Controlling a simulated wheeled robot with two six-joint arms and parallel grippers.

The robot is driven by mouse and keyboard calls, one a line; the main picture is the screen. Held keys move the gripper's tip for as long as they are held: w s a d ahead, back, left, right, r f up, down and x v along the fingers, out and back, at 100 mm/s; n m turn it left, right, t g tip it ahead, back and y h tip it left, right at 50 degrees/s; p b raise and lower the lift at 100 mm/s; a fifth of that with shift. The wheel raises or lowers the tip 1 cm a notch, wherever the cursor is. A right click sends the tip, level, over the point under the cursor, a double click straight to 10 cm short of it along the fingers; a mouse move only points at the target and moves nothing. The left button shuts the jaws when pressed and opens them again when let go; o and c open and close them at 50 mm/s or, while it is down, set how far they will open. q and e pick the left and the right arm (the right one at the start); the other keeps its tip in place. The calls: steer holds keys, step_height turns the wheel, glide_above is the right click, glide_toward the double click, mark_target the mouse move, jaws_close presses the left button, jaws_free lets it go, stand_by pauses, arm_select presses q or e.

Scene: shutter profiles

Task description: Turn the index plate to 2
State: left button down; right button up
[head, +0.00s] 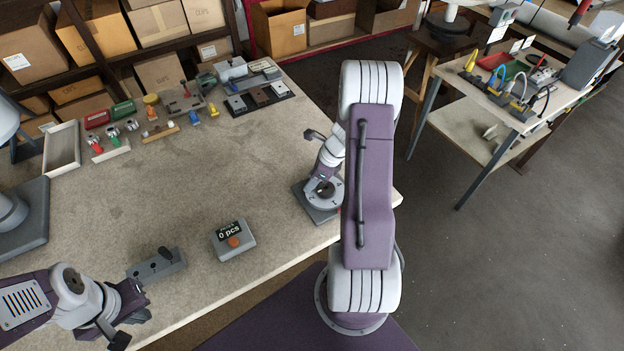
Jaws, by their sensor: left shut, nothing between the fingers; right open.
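The index plate (323,203) is a pale grey disc on a dark square base near the table's right edge. Small marks show on its rim, too small to read, so its setting cannot be told. My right gripper (318,184) is open and points down at the plate's middle. Its fingers are small and partly hidden, and I cannot tell whether they touch the plate. My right arm covers the plate's right side. My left gripper (141,300) is shut and empty at the table's front left, apart from the plate.
A grey counter box (233,240) reading "0 pcs" and a grey block with a dark knob (157,264) stand near the front edge. Several small parts and a pale tray (61,149) lie at the back. The table's middle is clear. A second table (520,90) stands at the right.

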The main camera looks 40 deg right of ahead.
mark_target(321, 208)
steer(key=shift+c, duration=0.3)
jaws_close()
steer(key=shift+a+n, duration=0.1)
steer(key=shift+n, duration=0.3)
steer(key=shift+s+a+r+n+g+y+p, duration=0.1)
steer(key=shift+s+a+n+g+y+p, duration=0.2)
steer(key=shift+n, duration=0.35)
steer(key=shift+s+a+n+g+y+p, duration=0.15)
steer(key=shift+n+g+p, duration=0.15)
steer(key=shift+n+p, duration=0.25)
steer(key=shift+s+a+n+g+y+p, duration=0.15)
steer(key=shift+s+n+g+y+p, duration=0.2)
steer(key=shift+n, duration=0.8)
steer(key=shift+s+a+n+g+p, duration=0.15)
steer(key=shift+s+n+g, duration=0.25)
steer(key=shift+n, duration=0.75)
steer(key=shift+s+d+n+g+p, duration=0.1)
steer(key=shift+s+n+g+p, duration=0.3)
steer(key=shift+n, duration=0.9)
steer(key=shift+s+n+g+p, duration=0.1)
steer(key=shift+s+n+g, duration=0.5)
steer(key=shift+n, duration=0.7)
steer(key=shift+s+d+n+g+h, duration=0.2)
steer(key=shift+s+n+g, duration=0.2)
steer(key=shift+n, duration=0.7)
steer(key=shift+s+d+n+g+h, duration=0.2)
steer(key=shift+s+n+g, duration=0.2)
steer(key=shift+n, duration=0.7)
steer(key=shift+s+n, duration=0.1)
steer(key=shift+n, duration=0.2)
